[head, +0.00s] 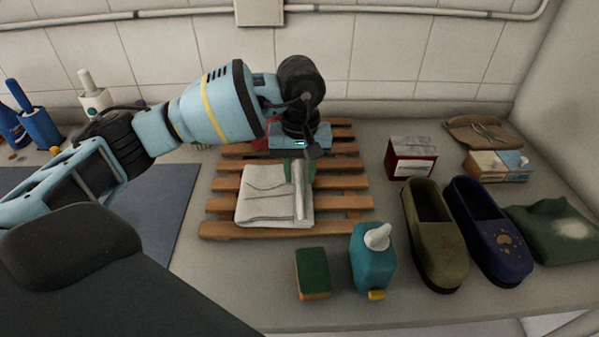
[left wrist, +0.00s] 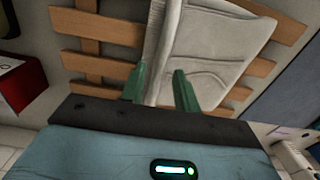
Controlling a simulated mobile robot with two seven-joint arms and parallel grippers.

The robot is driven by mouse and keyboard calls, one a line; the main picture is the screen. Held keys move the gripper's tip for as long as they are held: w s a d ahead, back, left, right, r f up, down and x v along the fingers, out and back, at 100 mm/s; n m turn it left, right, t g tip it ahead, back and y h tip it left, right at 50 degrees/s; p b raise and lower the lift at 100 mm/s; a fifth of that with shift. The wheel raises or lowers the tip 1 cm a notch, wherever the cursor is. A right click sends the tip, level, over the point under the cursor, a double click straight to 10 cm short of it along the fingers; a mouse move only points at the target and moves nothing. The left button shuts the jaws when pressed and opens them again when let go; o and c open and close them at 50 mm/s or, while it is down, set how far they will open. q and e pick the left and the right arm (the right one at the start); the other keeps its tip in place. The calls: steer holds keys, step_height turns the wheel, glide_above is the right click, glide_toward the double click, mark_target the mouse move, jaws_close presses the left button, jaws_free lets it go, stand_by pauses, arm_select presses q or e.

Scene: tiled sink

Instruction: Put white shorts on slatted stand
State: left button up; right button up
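The white shorts (head: 272,196) lie folded on the slatted wooden stand (head: 357,183), with a raised fold along their right side. They also show in the left wrist view (left wrist: 215,50), on the slats (left wrist: 100,30). My left gripper (head: 297,172) points down at the back right part of the shorts. Its green fingers (left wrist: 160,72) are apart, with the raised fold between them and a visible gap by one finger. The gripper hides part of the stand's back. My right gripper is not in view.
Right of the stand are a red-and-white box (head: 411,158), a green shoe (head: 434,230) and a blue shoe (head: 488,228). In front are a sponge (head: 312,272) and a teal bottle (head: 371,262). A blue-grey mat (head: 160,215) lies left, mostly clear.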

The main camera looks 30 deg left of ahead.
arm_select(q)
step_height(320, 180, up, 12)
steer(key=shift+f+b, duration=0.25)
steer(key=shift+b, duration=0.05)
steer(key=shift+f, duration=0.1)
stand_by(0.5)
